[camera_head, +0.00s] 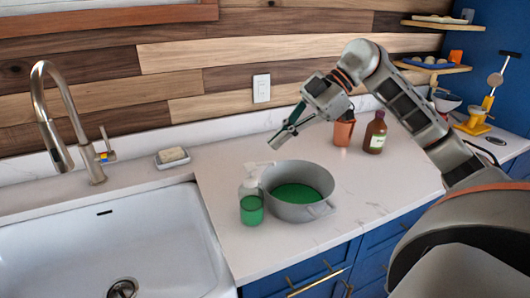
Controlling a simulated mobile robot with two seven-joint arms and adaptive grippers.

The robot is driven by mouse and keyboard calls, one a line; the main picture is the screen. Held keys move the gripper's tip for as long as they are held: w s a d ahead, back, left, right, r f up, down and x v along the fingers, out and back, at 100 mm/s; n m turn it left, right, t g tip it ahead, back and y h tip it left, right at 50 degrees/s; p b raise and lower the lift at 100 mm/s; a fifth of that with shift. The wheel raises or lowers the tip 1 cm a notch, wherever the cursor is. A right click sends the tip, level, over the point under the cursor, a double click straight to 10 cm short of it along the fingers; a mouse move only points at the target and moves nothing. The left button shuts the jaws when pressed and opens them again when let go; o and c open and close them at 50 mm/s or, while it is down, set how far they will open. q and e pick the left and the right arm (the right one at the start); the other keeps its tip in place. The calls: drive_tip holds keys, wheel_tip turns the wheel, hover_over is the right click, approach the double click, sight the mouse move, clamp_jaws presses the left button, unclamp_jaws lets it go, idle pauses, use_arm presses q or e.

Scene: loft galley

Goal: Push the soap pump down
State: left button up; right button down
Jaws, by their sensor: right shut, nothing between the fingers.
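The soap bottle (252,208) stands upright on the counter just right of the sink. It is clear with green liquid inside and has a pale pump head (258,169) on top. My right gripper (282,138) reaches in from the right. Its fingers are shut and empty, pointing down and to the left. The fingertips appear above and slightly right of the pump head in the picture, with a visible gap. The exact depth between them is hard to tell. My left gripper is not in view.
A grey pot (313,210) with green contents stands right beside the bottle. The white sink (110,240) and tall faucet (70,130) are at left. A soap dish (172,159), terracotta cup (343,132) and brown bottle (375,133) stand farther back. The front-right counter is clear.

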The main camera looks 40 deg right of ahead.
drive_tip(key=v, duration=0.6)
drive_tip(key=shift+d, duration=0.2)
drive_tip(key=shift+w+f, duration=0.1)
idle(0.8)
